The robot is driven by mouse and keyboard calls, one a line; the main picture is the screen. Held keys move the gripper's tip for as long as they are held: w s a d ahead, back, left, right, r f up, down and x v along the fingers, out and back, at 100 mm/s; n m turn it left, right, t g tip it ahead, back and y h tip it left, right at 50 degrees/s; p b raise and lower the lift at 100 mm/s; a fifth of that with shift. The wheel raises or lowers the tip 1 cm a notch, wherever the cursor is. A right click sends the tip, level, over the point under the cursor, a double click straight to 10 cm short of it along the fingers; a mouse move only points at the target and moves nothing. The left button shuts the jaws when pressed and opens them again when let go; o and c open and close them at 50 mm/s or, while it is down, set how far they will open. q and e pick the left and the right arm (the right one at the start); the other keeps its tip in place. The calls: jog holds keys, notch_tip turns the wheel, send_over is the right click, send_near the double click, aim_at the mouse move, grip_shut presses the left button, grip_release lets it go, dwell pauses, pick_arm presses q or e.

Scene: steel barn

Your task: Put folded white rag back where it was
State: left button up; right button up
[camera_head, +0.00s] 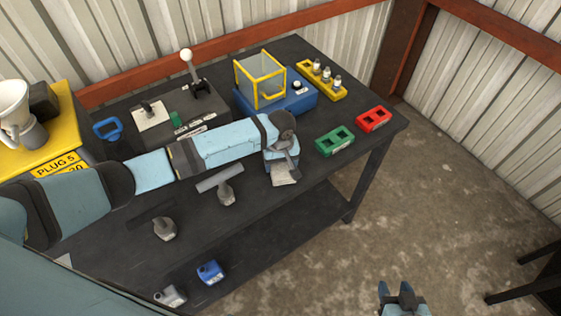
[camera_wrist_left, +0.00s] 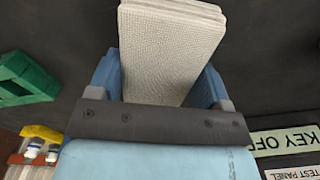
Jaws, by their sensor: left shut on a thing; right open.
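The folded white rag (camera_wrist_left: 165,50) is a thick, textured, layered pad between the fingers of my left gripper (camera_wrist_left: 158,90) in the left wrist view. In the head view my left gripper (camera_head: 283,160) is shut on the rag (camera_head: 285,178), near the front right edge of the dark table (camera_head: 300,205). I cannot tell whether the rag touches the table top. My right gripper (camera_head: 403,297) is open and empty at the bottom, off the table and above the concrete floor. The gripper's fingers hide part of the rag.
A green holder (camera_head: 335,141) and a red holder (camera_head: 374,119) lie right of my left gripper. Behind it are a yellow-framed clear box (camera_head: 260,79) and a yellow bulb rack (camera_head: 321,80). A joystick (camera_head: 187,62) stands at the back.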

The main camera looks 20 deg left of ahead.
pick_arm(q)
jog(key=shift+f, duration=0.1)
jog(key=o, duration=0.8)
notch_tip(320, 180, up, 12)
jog(key=shift+r+b, duration=0.15)
jog(key=shift+b, duration=0.2)
dwell(0.4)
